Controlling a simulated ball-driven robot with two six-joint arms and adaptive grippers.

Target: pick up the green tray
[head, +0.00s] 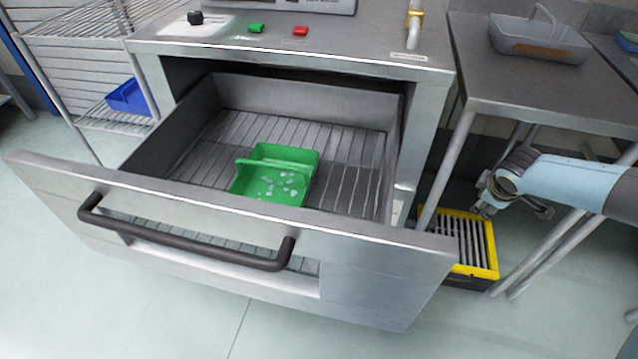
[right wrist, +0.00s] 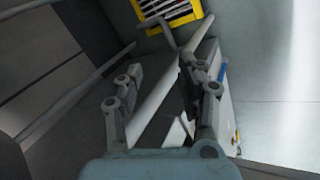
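The tray is not visible in that view. My left gripper is not in view.
The drawer front has a dark bar handle (head: 185,240). A yellow-rimmed crate (head: 494,262) stands on the floor by the side table (head: 560,105), which bears a grey basket (head: 535,42). A blue bin (head: 128,97) is on the wire shelf at left. Floor before the drawer is clear.

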